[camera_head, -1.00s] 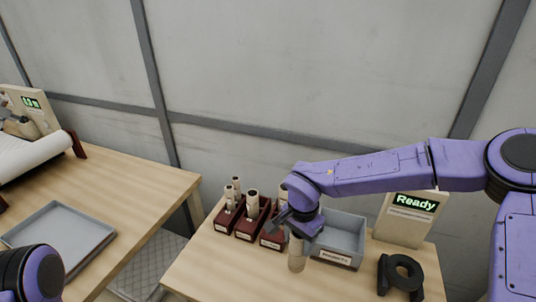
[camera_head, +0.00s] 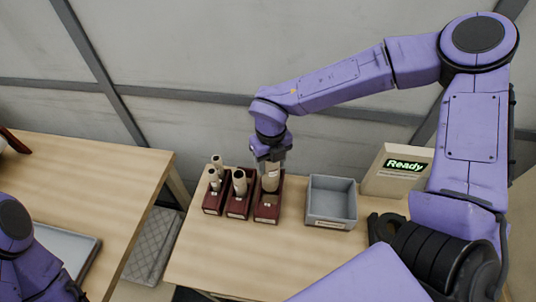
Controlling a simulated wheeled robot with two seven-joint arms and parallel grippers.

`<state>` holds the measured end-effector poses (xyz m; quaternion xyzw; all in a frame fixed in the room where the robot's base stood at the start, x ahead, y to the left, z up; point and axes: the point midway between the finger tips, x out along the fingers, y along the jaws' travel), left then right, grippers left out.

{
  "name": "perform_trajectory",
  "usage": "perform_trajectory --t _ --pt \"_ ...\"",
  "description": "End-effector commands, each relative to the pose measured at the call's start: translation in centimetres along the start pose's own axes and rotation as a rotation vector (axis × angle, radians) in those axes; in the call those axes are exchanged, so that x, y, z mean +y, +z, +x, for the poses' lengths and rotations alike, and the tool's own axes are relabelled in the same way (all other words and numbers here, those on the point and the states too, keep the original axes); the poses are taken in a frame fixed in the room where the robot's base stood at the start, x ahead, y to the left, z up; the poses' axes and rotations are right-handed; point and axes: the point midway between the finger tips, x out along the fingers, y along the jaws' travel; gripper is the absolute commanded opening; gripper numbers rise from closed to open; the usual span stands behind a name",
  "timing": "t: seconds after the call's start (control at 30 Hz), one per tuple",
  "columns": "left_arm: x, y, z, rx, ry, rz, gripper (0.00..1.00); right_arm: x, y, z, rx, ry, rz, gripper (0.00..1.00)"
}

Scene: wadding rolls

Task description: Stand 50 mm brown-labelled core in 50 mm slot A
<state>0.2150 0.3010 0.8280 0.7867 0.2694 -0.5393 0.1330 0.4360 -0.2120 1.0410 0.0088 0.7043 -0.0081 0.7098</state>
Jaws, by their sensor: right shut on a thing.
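My right gripper (camera_head: 271,157) points down and is shut on a tan cardboard core (camera_head: 271,178). The core is upright, over the rightmost dark red slot block (camera_head: 267,211). Its lower end overlaps the block in view, and I cannot tell whether it is seated in the slot or just above it. The label on the block is too small to read. My left arm shows at the lower left, but its gripper is out of the picture.
A middle red block (camera_head: 237,207) holds one core (camera_head: 239,182), and a left block (camera_head: 214,202) holds thinner cores. The front table (camera_head: 225,262) is clear.

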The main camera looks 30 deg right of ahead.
Motion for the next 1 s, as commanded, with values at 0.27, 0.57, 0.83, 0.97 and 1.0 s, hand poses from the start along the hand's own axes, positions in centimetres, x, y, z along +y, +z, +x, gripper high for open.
perform_trajectory --t 0.27,0.57,0.83,0.97,1.0 --pt "0.2 0.7 1.8 0.001 0.001 -0.001 0.61 -0.1 0.1 2.7 0.001 -0.001 -0.001 0.22" --pt "0.4 1.6 4.0 0.001 0.0 0.0 0.61 -0.1 0.1 5.2 0.0 0.0 0.001 0.22" --pt "0.5 2.1 5.2 0.001 0.001 -0.001 0.61 -0.1 0.0 7.4 0.002 0.001 0.002 0.22" --pt "0.6 2.4 5.9 0.001 0.001 -0.001 0.61 -0.1 0.1 8.4 0.001 0.0 0.001 0.22" --pt "0.6 2.5 6.1 0.001 0.001 0.0 0.61 -0.2 0.1 8.8 0.001 0.0 0.001 0.22"
